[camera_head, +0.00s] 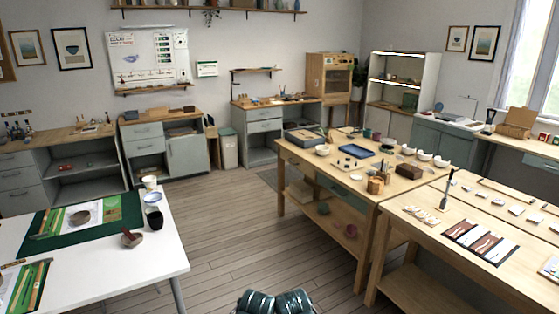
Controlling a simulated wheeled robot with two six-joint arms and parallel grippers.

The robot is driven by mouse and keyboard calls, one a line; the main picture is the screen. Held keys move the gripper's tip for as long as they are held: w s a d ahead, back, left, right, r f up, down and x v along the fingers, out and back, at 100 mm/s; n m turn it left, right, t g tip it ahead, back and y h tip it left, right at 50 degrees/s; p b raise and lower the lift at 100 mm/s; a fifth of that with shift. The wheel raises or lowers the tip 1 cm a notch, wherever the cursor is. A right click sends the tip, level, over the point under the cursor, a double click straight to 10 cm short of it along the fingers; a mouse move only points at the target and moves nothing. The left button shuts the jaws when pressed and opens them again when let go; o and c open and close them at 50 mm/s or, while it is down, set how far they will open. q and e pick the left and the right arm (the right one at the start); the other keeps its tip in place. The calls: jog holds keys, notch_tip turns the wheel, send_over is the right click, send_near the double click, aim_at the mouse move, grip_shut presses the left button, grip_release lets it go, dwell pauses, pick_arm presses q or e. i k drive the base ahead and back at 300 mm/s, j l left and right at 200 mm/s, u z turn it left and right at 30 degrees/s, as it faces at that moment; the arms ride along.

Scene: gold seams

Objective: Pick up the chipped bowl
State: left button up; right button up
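I cannot make out a chip on any bowl from here. A small brown bowl (81,217) sits on the mat on the white table at the left. A blue-and-white bowl (152,198) stands near that table's right edge, beside cups. Several white bowls (424,155) stand in a row at the right of the wooden table. Another pale bowl (322,150) is at its left. Only dark rounded parts of my own body show at the bottom middle. My gripper fingers do not show, and nothing held is visible.
The white table (152,256) is at front left. The wooden table (289,160) stands right of centre, with a second worktable (420,232) in front of it at the right. The wooden floor (225,235) between the tables is clear. Grey cabinets (187,155) line the back wall.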

aim_at(321, 151)
jog(key=i+u, duration=0.15)
jog(key=i, duration=1.9)
jog(key=i+z, duration=0.1)
jog(key=i, duration=0.4)
jog(key=i+j+z, duration=0.1)
jog(key=i, duration=0.35)
jog(key=i+j+z, duration=0.1)
jog(key=i, duration=0.35)
jog(key=i+j+z, duration=0.1)
jog(key=i, duration=0.4)
jog(key=i+j+z, duration=0.35)
jog(key=i, duration=0.15)
jog(key=i+j+z, duration=0.35)
jog(key=i+j, duration=0.05)
jog(key=i, duration=0.1)
